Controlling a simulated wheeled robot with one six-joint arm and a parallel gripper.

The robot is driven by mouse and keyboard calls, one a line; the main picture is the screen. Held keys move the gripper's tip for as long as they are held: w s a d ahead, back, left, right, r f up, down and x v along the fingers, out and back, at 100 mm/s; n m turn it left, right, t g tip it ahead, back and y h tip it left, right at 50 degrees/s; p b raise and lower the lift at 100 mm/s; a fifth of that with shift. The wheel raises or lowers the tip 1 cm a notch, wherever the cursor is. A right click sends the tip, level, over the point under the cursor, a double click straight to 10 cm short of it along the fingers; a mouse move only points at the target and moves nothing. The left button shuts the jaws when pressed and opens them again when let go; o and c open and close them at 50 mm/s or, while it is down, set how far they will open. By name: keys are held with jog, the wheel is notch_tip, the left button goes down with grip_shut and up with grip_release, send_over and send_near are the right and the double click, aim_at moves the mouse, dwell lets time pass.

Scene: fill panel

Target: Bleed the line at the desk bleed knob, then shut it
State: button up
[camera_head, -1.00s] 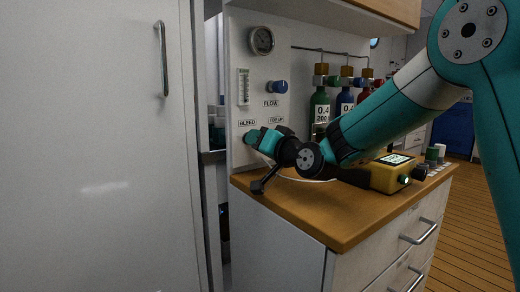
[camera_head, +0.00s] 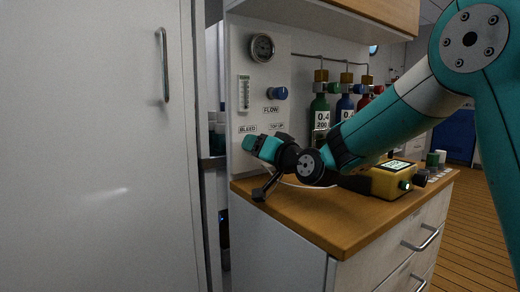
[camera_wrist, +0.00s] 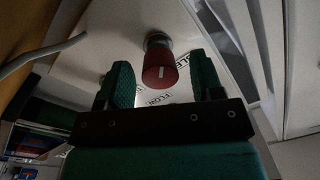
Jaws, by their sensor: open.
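The bleed knob (camera_wrist: 160,68) shows in the wrist view as a dark red cylinder with a white mark on its front, standing out from the white panel. It lies between the two green finger pads of my gripper (camera_wrist: 162,83), with a visible gap on each side. My gripper is open and holds nothing. In the head view my gripper (camera_head: 251,146) is at the panel (camera_head: 237,60), just below the BLEED label (camera_head: 248,129), and it hides the knob there. Parts of the printed labels show behind the knob in the wrist view.
A blue flow knob (camera_head: 279,93), a gauge (camera_head: 262,48) and a flow tube (camera_head: 244,93) are above my gripper. A yellow device (camera_head: 388,182) sits on the wooden desk top (camera_head: 330,226). Gas bottles (camera_head: 320,112) stand behind my arm. A white cabinet door is at left.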

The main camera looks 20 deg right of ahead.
jog(key=v, duration=0.7)
jog(key=shift+s+d, duration=0.1)
jog(key=shift+s, duration=0.15)
dwell(7.0)
